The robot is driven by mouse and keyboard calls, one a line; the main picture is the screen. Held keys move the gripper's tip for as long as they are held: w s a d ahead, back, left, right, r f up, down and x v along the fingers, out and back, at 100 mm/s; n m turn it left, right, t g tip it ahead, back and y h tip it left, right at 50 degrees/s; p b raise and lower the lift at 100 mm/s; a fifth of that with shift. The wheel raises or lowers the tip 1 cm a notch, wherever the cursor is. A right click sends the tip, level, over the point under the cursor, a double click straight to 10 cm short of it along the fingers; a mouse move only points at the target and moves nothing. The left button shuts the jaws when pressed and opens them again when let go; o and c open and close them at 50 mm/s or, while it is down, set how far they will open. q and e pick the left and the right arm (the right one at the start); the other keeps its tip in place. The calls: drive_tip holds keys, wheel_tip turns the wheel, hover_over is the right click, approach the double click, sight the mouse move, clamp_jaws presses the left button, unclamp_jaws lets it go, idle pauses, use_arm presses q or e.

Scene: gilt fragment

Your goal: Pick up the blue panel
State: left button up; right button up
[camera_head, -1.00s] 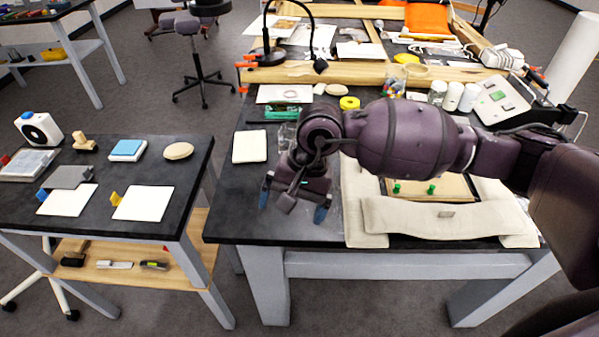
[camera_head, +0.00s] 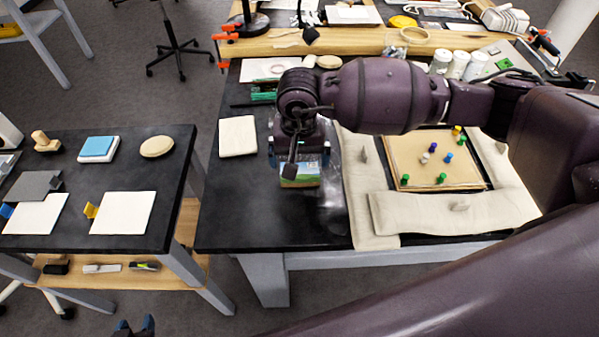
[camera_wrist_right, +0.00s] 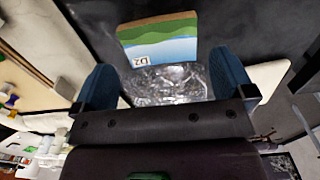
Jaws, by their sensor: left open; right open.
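A small painted panel with green, brown and blue bands (camera_head: 300,174) lies on the dark table, partly hidden by my right gripper (camera_head: 299,157). In the right wrist view the panel (camera_wrist_right: 160,45) shows its pale blue band and the mark "D2". It lies ahead of the open blue fingertips of my right gripper (camera_wrist_right: 167,80), with nothing held between them. A clear, crinkled film (camera_wrist_right: 170,84) lies next to the panel. A flat blue piece (camera_head: 97,147) rests on a white block on the left table. My left gripper (camera_head: 135,325) shows only its blue fingertips at the bottom edge, apart and empty.
A padded beige frame (camera_head: 375,220) surrounds a tan board (camera_head: 410,170) with several coloured pegs, right of the panel. A white pad (camera_head: 237,136) lies to its left. The left table (camera_head: 80,190) holds white cards. A floor gap separates the tables.

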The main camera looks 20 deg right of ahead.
sight(300, 171)
drive_tip(key=shift+w+d+f, duration=0.1)
drive_tip(key=shift+w+f, duration=0.05)
drive_tip(key=shift+f, duration=0.7)
drive_tip(key=shift+w+d+f, duration=0.1)
drive_tip(key=shift+w+f, duration=0.05)
drive_tip(key=shift+f, duration=0.75)
drive_tip(key=shift+w+f, duration=0.15)
drive_tip(key=shift+f, duration=0.7)
